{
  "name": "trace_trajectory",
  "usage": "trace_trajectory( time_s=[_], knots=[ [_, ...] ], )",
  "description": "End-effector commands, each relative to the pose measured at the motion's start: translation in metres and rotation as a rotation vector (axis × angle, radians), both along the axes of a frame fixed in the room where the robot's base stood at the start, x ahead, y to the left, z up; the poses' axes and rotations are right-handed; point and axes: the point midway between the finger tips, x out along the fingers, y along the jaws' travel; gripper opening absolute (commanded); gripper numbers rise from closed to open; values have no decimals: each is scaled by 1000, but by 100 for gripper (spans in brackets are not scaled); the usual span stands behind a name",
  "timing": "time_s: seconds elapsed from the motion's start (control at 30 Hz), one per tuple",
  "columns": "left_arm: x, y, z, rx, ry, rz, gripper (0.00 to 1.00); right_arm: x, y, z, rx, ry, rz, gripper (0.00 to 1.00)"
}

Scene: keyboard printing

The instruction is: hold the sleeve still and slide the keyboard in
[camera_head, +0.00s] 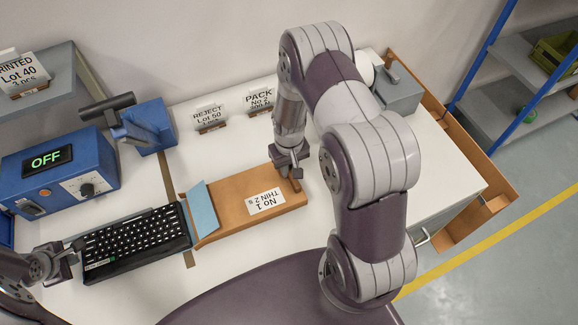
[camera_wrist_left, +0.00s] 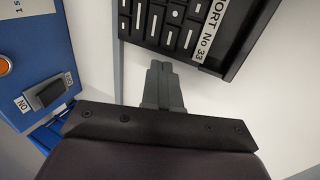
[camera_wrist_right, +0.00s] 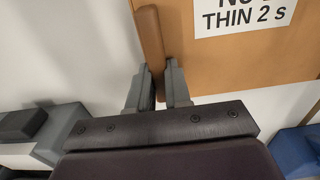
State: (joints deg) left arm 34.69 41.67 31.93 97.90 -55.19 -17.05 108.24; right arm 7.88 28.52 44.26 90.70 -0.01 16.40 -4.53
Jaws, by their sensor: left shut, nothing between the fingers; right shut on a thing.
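The black keyboard (camera_head: 130,243) lies on the white table, its right end at the open left end of the brown sleeve (camera_head: 237,213). A light blue flap (camera_head: 203,208) stands at that opening; how far the keyboard reaches inside is hidden. My right gripper (camera_head: 292,170) is shut on the upright brown tab at the sleeve's right end; the right wrist view shows the tab (camera_wrist_right: 150,40) between the fingers (camera_wrist_right: 160,85). My left gripper (camera_head: 74,250) is shut and empty at the keyboard's left end. In the left wrist view its closed fingertips (camera_wrist_left: 160,68) are close to the keyboard edge (camera_wrist_left: 185,42); contact is unclear.
A blue machine (camera_head: 60,170) reading OFF stands at the left, with a blue stamping device (camera_head: 148,125) behind the keyboard. REJECT (camera_head: 210,118) and PACK (camera_head: 259,100) signs stand at the back. A grey device (camera_head: 398,92) is at back right. The front table strip is clear.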

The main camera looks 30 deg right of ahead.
Motion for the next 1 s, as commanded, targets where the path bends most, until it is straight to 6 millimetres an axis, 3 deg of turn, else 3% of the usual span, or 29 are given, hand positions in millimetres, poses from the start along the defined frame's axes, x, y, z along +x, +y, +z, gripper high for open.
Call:
trace_trajectory(
  time_s=[0.03, 1.0],
  knots=[
    [-1, -3, -2, 0, 1, -1, 0, -8, 1, -6, 3, 20, 1, 0],
    [-3, -51, -1, -1, 0, -1, 0, -8, 1, -6, 3, 21, 1, 0]
  ],
)
